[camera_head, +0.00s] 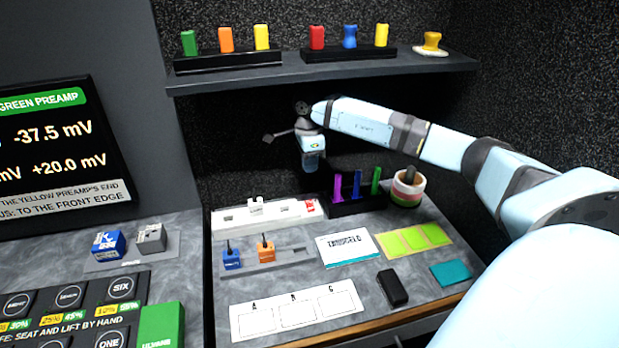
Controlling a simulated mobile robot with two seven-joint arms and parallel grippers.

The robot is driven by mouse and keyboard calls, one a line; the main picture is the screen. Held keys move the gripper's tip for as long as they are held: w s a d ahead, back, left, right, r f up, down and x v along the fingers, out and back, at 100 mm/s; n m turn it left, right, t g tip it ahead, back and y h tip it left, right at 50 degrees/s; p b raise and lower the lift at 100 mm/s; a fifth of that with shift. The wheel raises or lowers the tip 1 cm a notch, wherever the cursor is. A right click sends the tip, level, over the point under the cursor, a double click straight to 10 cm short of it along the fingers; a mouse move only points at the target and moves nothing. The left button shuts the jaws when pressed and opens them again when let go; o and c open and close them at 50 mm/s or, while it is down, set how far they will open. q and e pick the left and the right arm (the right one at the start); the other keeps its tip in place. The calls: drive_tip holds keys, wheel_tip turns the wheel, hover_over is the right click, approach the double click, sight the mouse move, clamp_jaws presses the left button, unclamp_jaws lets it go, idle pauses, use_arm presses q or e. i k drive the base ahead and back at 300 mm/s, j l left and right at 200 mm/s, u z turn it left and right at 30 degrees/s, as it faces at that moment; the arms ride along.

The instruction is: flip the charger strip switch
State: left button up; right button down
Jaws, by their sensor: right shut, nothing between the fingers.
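The charger strip (278,214) is a long white bar at the back of the right-hand desk, against the dark wall. Its red switch (310,207) sits at the strip's right end; which way it is set is too small to tell. A small white plug-like piece (255,204) stands on the strip. My right gripper (312,183) points down just above and behind the switch end. It is shut and empty, its dark fingers hard to make out against the wall. I cannot tell whether it touches the switch. My left gripper is out of view.
A black rack (358,206) with purple, blue and green sticks stands right of the strip, close to my gripper. A shelf (320,71) with coloured pieces hangs above my arm. Blue and orange blocks (265,250) stand in front.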

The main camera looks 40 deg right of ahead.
sight(311, 208)
drive_tip(key=k+j, duration=0.2)
drive_tip(key=j, duration=0.2)
drive_tip(key=k+j, duration=0.2)
drive_tip(key=j, duration=0.2)
drive_tip(key=k+j, duration=0.2)
drive_tip(key=j, duration=0.2)
